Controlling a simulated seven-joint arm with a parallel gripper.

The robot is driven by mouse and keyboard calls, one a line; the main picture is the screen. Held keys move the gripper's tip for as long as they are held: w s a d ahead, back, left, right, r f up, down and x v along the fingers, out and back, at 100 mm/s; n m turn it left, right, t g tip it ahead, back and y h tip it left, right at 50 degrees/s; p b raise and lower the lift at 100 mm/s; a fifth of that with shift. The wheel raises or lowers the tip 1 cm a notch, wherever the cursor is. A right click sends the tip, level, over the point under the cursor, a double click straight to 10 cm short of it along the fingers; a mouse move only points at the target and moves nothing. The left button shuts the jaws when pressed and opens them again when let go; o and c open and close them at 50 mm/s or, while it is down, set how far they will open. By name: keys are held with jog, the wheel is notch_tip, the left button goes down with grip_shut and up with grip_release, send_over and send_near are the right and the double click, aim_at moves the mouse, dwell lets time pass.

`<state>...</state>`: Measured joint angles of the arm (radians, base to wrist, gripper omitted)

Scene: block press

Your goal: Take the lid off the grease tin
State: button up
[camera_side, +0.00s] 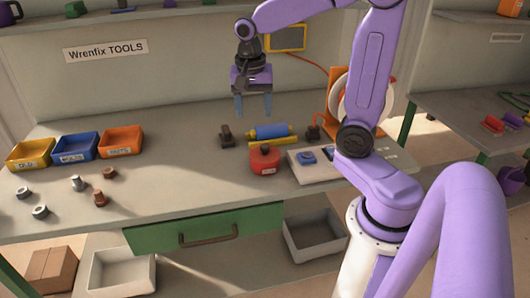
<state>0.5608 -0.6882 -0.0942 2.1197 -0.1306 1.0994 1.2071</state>
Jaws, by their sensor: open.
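A squat red tin (264,160), which looks like the grease tin, stands upright on the bench right of the middle. It has a small pale label low on its front and a small dark knob on top. Its top looks covered, but the seam of the lid is too small to make out. My gripper (254,106) hangs above the bench, pointing down, above and slightly left of the tin. Its two blue fingers are apart with nothing between them. It is clear of the tin.
Behind the tin lie a blue roller (272,131) and a yellow bar between dark blocks. A pale plate (316,171) with a blue piece is at its right. Yellow, blue and orange bins (121,142) and several loose nuts and bolts are left. The bench between is clear.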

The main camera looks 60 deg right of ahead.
jog(key=w+d+m, duration=0.2)
jog(key=d+m, duration=0.3)
jog(key=m, duration=0.1)
send_over(265, 145)
jog(key=f, duration=0.6)
jog(key=a+f, duration=0.1)
jog(key=f, duration=0.2)
jog(key=shift+f, duration=0.3)
jog(key=shift+d+f, duration=0.2)
jog(key=shift+f, duration=1.45)
jog(key=shift+d+f, duration=0.15)
jog(key=shift+f, duration=1.5)
jog(key=c, duration=1.1)
